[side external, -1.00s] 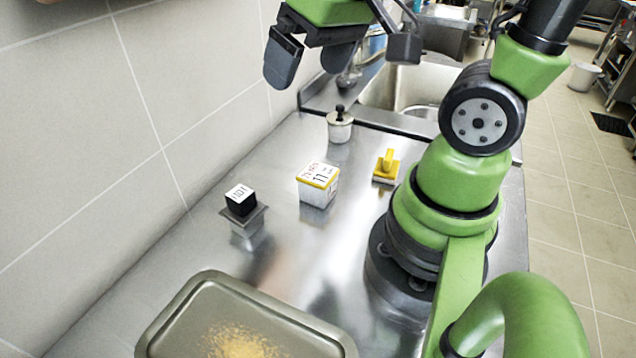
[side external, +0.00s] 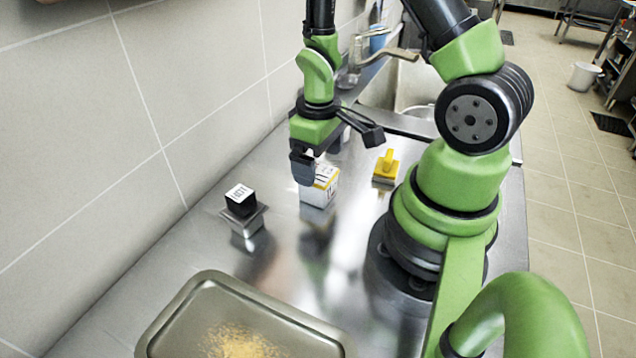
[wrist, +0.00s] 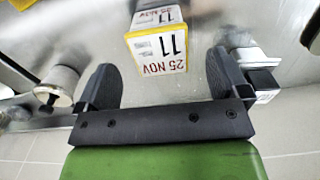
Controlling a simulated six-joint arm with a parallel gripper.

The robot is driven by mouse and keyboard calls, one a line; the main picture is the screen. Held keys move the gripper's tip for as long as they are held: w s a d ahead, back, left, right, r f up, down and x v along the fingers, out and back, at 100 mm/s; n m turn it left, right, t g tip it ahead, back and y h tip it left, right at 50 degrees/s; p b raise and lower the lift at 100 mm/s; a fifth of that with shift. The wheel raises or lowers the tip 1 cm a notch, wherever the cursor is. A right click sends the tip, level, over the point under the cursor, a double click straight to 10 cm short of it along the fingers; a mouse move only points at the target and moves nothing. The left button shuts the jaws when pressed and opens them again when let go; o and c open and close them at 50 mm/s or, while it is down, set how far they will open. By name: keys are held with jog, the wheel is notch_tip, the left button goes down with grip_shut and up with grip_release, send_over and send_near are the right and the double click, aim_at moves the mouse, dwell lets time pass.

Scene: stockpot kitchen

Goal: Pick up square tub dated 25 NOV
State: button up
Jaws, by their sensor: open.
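The square tub (side external: 322,192) is white with a yellow-edged lid and stands on the steel counter. In the wrist view the tub (wrist: 158,44) reads "25 NOV" and "11" on its lid and side. My gripper (side external: 312,178) is over the tub in the side view and hides part of its lid. In the wrist view my gripper (wrist: 160,84) is open, its two dark fingers apart. The tub lies ahead of the gap between the fingers, and nothing is held.
A black-topped block (side external: 241,201) in a metal holder stands left of the tub. A yellow-handled item (side external: 386,166) stands to the right. A tray with yellow crumbs (side external: 190,290) is at the front. A white pot with a black knob (wrist: 62,84) shows in the wrist view.

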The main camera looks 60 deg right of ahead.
aim_at(318, 172)
jog(key=shift+w+f, duration=0.1)
jog(key=shift+f, duration=2.65)
jog(key=shift+c, duration=0.4)
jog(key=c, duration=1)
